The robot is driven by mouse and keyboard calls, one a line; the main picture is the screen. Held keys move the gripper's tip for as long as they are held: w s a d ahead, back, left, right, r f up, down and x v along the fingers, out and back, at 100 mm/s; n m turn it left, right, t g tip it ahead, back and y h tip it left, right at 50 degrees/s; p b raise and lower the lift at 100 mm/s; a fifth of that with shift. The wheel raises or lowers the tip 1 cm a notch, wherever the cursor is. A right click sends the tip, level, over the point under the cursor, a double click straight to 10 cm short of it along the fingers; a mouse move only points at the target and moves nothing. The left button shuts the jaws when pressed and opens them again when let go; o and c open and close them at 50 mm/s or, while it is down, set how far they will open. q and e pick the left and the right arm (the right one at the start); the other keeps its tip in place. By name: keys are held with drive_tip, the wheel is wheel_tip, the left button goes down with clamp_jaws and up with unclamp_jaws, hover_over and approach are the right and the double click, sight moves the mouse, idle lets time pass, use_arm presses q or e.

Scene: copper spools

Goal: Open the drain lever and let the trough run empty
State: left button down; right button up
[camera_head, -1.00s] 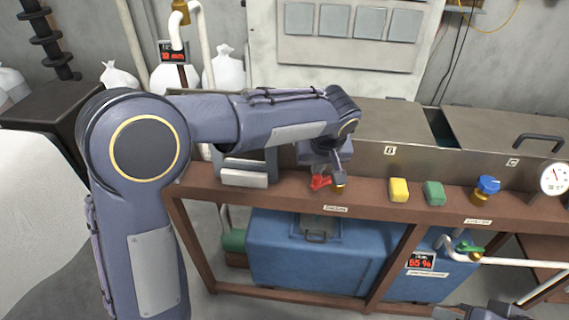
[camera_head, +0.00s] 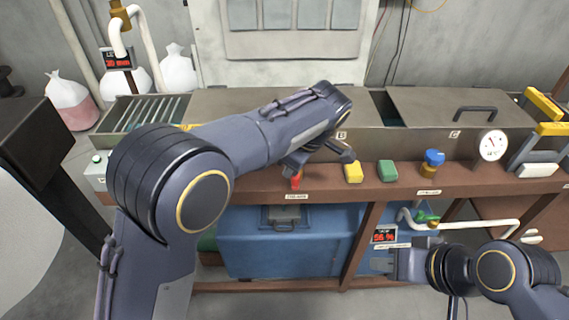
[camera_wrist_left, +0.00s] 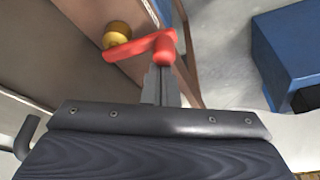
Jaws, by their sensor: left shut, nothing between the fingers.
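The red drain lever (camera_head: 296,181) is on the brown front rail below the trough (camera_head: 260,150), partly hidden by my left gripper (camera_head: 300,168). In the left wrist view the red lever (camera_wrist_left: 135,47) runs from a brass valve (camera_wrist_left: 117,34) to a round red knob. My left fingers (camera_wrist_left: 160,82) are shut and empty, with their tips right at the knob; I cannot tell if they touch. In the head view my right gripper (camera_head: 402,265) is low at the right, in front of the blue tank; its fingers are unclear. My left arm hides part of the trough.
A yellow block (camera_head: 353,172), a green block (camera_head: 387,171) and a blue-handled valve (camera_head: 433,163) sit along the rail. A round gauge (camera_head: 493,145) is further right. Below are a blue tank (camera_head: 250,250) and a red display (camera_head: 385,236) reading about 56 %.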

use_arm(q)
drive_tip(key=shift+s+d, duration=0.1)
drive_tip(key=shift+d, duration=0.15)
use_arm(e)
drive_tip(key=shift+r, duration=0.15)
idle(0.4)
